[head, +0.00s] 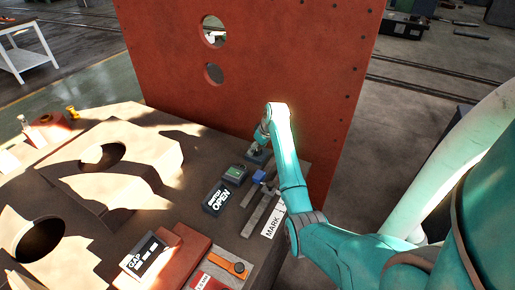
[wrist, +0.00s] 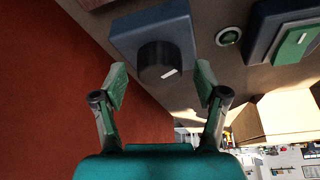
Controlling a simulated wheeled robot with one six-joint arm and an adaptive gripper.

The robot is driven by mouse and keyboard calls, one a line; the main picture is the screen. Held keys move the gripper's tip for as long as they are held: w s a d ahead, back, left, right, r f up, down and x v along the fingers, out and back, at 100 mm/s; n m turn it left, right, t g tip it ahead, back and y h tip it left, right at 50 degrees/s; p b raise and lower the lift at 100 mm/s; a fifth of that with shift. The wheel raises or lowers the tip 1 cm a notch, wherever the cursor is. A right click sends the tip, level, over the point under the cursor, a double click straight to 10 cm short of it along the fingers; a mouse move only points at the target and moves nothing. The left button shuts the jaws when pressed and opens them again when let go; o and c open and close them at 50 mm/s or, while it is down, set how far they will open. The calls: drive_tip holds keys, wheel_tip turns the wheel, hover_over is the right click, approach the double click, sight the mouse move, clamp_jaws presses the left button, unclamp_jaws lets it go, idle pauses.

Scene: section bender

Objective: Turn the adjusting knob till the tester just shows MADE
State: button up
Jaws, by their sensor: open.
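The adjusting knob (wrist: 156,56) is black and round with a white pointer mark, on a blue-grey block (wrist: 124,38) in the wrist view. My gripper (wrist: 162,70) is open, with one green-padded fingertip to each side of the knob and visible gaps between; I cannot tell how deep the tips reach. In the head view my gripper (head: 257,142) is over the block (head: 256,158) at the foot of the red plate, and the knob is mostly hidden. The dark tester display (head: 217,198) reads OPEN, with smaller blurred text above it.
The red upright plate (head: 290,75) stands close behind my gripper. A green-topped box (head: 234,174), a small blue block (head: 259,176), metal bars (head: 256,205) and a MARK label (head: 272,223) lie nearby. A GAP display (head: 142,258) is at the front.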

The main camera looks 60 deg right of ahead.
drive_tip(key=v, duration=1.1)
drive_tip(key=shift+r, duration=0.25)
drive_tip(key=shift+s, duration=0.1)
idle(1.4)
drive_tip(key=shift+x, duration=6)
drive_tip(key=c, duration=1.2)
drive_tip(key=shift+o, duration=0.2)
